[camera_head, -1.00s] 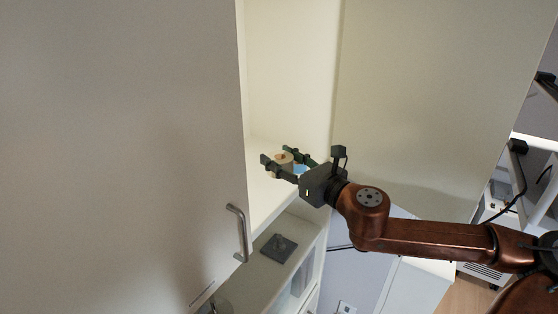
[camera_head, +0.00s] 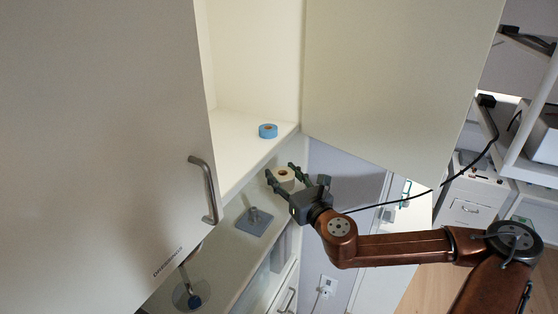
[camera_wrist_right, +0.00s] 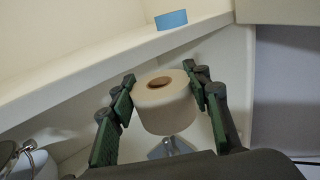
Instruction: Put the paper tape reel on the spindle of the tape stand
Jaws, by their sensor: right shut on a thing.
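The paper tape reel (camera_head: 283,175), cream with a brown core, is held between the fingers of my right gripper (camera_head: 283,179), below the cupboard shelf's front edge. In the right wrist view the reel (camera_wrist_right: 164,103) sits between the two green-padded fingers (camera_wrist_right: 165,105), its hole facing up. The tape stand (camera_head: 255,222), a grey square base with a short upright spindle, stands on the lower counter, to the left of and below the reel. In the wrist view the stand (camera_wrist_right: 172,147) shows partly behind the reel. My left gripper is not in view.
A blue tape roll (camera_head: 268,131) lies on the cupboard shelf (camera_head: 240,150). Cupboard doors (camera_head: 100,130) (camera_head: 400,75) stand on either side. Counter (camera_head: 225,252) around the stand is clear.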

